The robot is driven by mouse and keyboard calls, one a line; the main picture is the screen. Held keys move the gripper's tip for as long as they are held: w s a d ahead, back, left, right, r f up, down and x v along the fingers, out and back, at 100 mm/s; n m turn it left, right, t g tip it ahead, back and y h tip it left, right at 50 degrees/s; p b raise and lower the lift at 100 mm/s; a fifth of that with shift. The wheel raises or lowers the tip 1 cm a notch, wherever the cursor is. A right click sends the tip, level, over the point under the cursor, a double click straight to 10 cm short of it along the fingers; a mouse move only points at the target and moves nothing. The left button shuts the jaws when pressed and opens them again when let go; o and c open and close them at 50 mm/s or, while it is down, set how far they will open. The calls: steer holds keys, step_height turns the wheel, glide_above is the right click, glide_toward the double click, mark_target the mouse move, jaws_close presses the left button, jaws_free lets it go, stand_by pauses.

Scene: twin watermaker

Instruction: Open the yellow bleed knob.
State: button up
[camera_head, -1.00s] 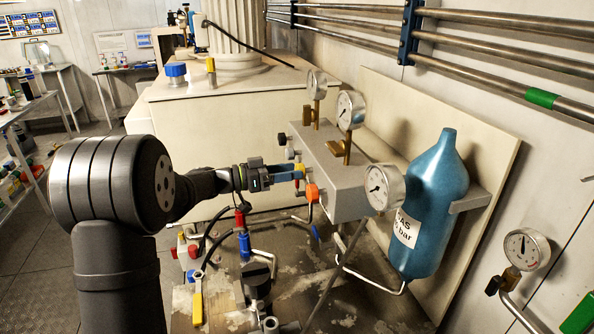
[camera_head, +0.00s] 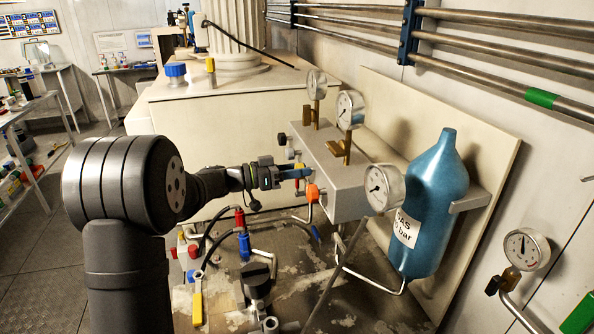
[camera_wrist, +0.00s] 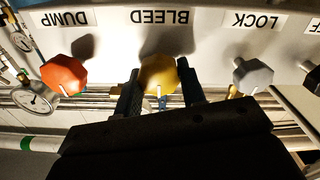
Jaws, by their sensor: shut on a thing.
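The yellow bleed knob (camera_wrist: 159,72) sits under the upside-down BLEED label in the wrist view. A pale mark on it points toward the bottom of the picture. My gripper (camera_wrist: 160,84) has one finger on each side of the knob and is shut on it. In the head view my gripper (camera_head: 294,174) reaches the left face of the grey valve block (camera_head: 345,190). There its fingers hide most of the yellow knob.
The orange-red DUMP knob (camera_wrist: 64,74) and the grey LOCK knob (camera_wrist: 253,76) flank the yellow one closely. Gauges (camera_head: 350,110) stand on the block, and a blue gas bottle (camera_head: 432,215) hangs to its right. Hoses and a red-and-blue fitting (camera_head: 241,235) lie below my gripper.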

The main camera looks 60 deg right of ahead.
steer(key=shift+n, duration=0.3)
steer(key=n, duration=0.3)
steer(key=shift+n, duration=0.3)
steer(key=n, duration=0.4)
steer(key=shift+w+d+f+n, duration=0.1)
steer(key=shift+n, duration=0.2)
steer(key=n, duration=0.8)
steer(key=shift+f+n, duration=0.15)
steer(key=shift+n, duration=0.15)
steer(key=o, duration=1)
